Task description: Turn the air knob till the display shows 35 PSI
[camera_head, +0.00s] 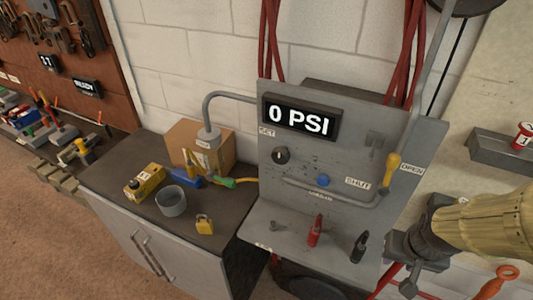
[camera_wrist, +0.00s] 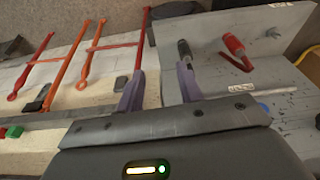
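The grey panel (camera_head: 345,215) carries a black display (camera_head: 302,118) that reads 0 PSI. The air knob (camera_head: 281,155) is a small dark round knob with a light mark, below the display near the SET label. My gripper shows in the wrist view (camera_wrist: 158,85), with two purple fingers spread apart and nothing between them. My arm enters the head view from the right, low beside the panel and well away from the knob. The knob and display are not in the wrist view.
A yellow lever (camera_head: 391,163) stands at the panel's right, near OPEN and SHUT labels. A blue button (camera_head: 322,180) is mid-panel. Red-handled (camera_head: 315,231) and black-handled (camera_head: 358,246) tools stand on the lower ledge. A cabinet at left holds a cup (camera_head: 171,201) and a cardboard box (camera_head: 218,150).

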